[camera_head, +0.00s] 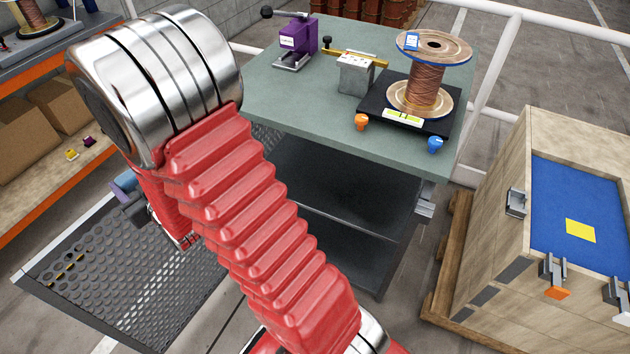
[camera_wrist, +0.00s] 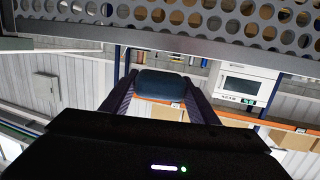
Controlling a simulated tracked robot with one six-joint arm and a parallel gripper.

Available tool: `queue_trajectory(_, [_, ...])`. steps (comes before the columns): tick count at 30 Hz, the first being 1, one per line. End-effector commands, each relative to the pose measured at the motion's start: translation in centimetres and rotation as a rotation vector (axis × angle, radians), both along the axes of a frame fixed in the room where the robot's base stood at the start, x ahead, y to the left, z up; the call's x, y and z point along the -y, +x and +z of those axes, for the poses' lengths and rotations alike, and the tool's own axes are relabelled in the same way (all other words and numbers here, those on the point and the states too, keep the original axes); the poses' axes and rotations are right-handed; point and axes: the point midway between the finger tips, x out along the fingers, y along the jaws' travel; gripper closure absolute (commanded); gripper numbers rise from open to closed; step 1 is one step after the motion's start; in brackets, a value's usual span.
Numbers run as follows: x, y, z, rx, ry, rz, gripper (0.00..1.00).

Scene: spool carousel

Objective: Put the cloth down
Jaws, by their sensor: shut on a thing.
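My gripper (camera_wrist: 162,76) shows in the wrist view with its two dark purple fingers on either side of a dark blue cloth (camera_wrist: 163,88), which looks like a folded pad. The fingers are shut on it. In the head view my gripper (camera_head: 130,203) is mostly hidden behind my red arm, at the left above the perforated metal surface (camera_head: 100,285). A bluish patch there may be the cloth, but it is too small to tell. In the wrist view a perforated metal panel (camera_wrist: 160,22) runs across the top, apart from the cloth.
A green-topped bench (camera_head: 290,100) carries a copper wire spool (camera_head: 427,85) on a black base, a purple device (camera_head: 299,40) and a metal block (camera_head: 356,75). A wooden crate (camera_head: 490,240) stands at right. A shelf with cardboard boxes (camera_head: 25,140) is at left. White rails stand behind the bench.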

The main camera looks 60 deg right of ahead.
Motion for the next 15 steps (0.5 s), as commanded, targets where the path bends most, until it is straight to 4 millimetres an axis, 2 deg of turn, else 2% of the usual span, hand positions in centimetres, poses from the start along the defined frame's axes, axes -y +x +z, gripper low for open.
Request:
queue_trajectory(1, [1.7, 0.0, -1.0, -0.004, 0.001, -0.028, 0.68])
queue_trajectory(8, [9.4, -0.6, -5.3, -0.004, 0.004, -0.166, 0.68])
queue_trajectory(15, [17.6, -2.2, -10.0, -0.004, 0.007, -0.322, 0.68])
